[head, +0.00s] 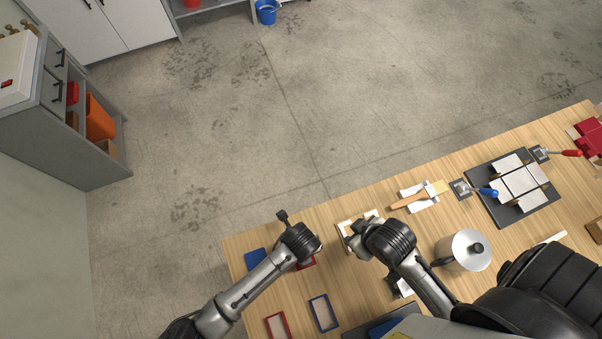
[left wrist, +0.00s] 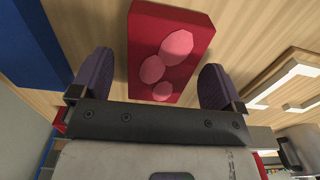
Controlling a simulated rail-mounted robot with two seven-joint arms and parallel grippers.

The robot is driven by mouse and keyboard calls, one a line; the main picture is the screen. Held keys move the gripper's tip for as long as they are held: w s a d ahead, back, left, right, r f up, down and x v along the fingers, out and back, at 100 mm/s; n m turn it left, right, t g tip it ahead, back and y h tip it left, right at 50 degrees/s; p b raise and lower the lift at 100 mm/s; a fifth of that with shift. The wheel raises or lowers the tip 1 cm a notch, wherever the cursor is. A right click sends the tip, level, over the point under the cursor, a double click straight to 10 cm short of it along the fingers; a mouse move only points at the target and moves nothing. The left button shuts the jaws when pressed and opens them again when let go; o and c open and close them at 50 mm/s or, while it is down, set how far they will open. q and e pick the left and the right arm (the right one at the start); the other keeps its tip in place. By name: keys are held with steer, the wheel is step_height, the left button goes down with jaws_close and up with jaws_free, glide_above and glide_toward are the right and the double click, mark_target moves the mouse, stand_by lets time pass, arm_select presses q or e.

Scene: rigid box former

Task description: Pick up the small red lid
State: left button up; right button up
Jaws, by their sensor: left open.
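The small red lid (left wrist: 143,35) is a flat red rectangle with pink round marks on its top, lying on the wooden table. In the left wrist view my left gripper (left wrist: 157,62) is open, with one dark finger on each side of the lid. I see no contact, and its exact height over the lid is unclear. In the head view only a bit of the red lid (head: 306,263) shows under my left wrist. My right gripper (head: 357,230) is over a pale wooden frame with white parts; its fingers are hard to make out.
A blue piece (head: 255,260) lies left of the lid, near the table edge. An open red box (head: 277,326) and an open blue box (head: 323,313) stand nearer to me. A brush (head: 418,197), a pot (head: 465,250) and a dark mat (head: 535,200) are to the right.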

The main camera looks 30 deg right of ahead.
arm_select(q)
steer(key=c, duration=1)
steer(key=shift+r, duration=0.15)
